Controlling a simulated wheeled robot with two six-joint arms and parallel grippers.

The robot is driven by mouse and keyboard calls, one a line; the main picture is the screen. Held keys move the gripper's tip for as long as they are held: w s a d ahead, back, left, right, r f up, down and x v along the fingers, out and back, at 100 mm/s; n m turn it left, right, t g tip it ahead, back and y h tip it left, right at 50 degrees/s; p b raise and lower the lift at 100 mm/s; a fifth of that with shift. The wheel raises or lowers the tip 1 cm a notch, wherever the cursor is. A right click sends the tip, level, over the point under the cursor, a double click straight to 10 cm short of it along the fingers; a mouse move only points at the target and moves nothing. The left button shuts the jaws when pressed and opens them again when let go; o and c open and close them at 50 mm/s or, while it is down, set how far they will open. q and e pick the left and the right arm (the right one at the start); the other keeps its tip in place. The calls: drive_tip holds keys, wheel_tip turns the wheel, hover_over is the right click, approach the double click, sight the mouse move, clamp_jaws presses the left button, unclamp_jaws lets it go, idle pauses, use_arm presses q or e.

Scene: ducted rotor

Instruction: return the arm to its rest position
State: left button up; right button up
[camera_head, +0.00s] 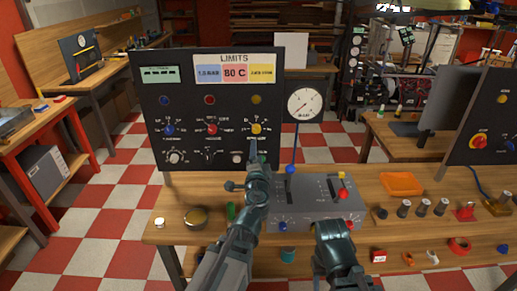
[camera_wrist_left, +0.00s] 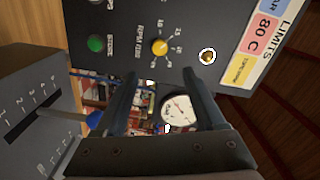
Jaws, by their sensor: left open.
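My left arm (camera_head: 232,245) reaches up from the bottom of the head view. Its gripper (camera_head: 254,152) is in front of the dark upright panel (camera_head: 225,75), just below the yellow knob (camera_head: 256,129). In the left wrist view the gripper (camera_wrist_left: 160,78) is open, with nothing between its fingers. The yellow knob (camera_wrist_left: 160,47) shows just beyond the fingertips; I cannot tell whether they touch the panel. My right arm (camera_head: 335,245) shows at the bottom right of centre; its fingers are not visible.
A grey lever box (camera_head: 318,205) with a blue-knobbed lever (camera_head: 290,168) stands close to the right of my left arm. A round gauge (camera_head: 305,104) stands above it. An orange tray (camera_head: 401,183) and several small parts are at right on the wooden bench (camera_head: 360,185).

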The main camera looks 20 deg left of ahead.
idle(0.3)
use_arm(q)
drive_tip(key=s+d+f+n+g, duration=0.2)
drive_tip(key=s+f+n+g, duration=0.3)
drive_tip(key=f, duration=0.3)
drive_tip(key=s+d+f+n+g, duration=0.2)
drive_tip(key=s+f+n+g, duration=0.1)
drive_tip(key=s+f+g, duration=0.4)
drive_tip(key=s+d+f+g+h, duration=0.2)
drive_tip(key=s+d+f, duration=0.1)
drive_tip(key=s+d, duration=0.2)
drive_tip(key=s+d+f+g+h, duration=0.2)
drive_tip(key=s+d+f+g, duration=0.1)
drive_tip(key=s+d, duration=0.3)
drive_tip(key=shift+s+f, duration=0.45)
drive_tip(key=shift+s, duration=0.8)
